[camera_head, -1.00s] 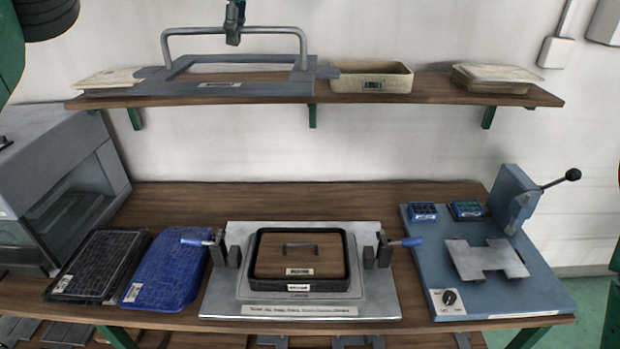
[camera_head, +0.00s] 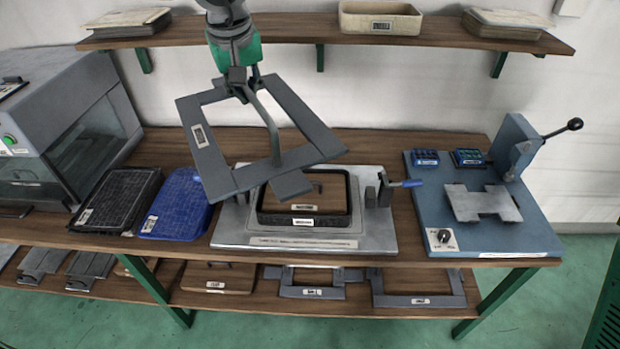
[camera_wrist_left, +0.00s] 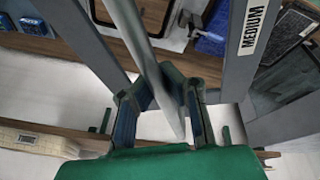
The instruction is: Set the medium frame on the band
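The medium frame (camera_head: 205,152) is a grey rectangular frame with a bar handle. It hangs in the air, turned and tilted, over the left part of the fixture plate (camera_head: 380,235). My left gripper (camera_head: 243,88) is shut on its handle; the wrist view shows the fingers (camera_wrist_left: 165,105) around the bar and the label MEDIUM on the frame (camera_wrist_left: 240,60). A black band (camera_head: 345,218) surrounds a brown panel (camera_head: 330,187) on the plate. The frame covers their left part and the left clamp. The frame looks apart from the band. My right gripper is not in view.
The right clamp with blue handle (camera_head: 400,185) stands beside the band. A blue lever press (camera_head: 540,225) is at right. A blue tray (camera_head: 175,205), a black tray (camera_head: 118,200) and a grey machine (camera_head: 60,130) are at left. Other frames (camera_head: 420,300) lie on the lower shelf.

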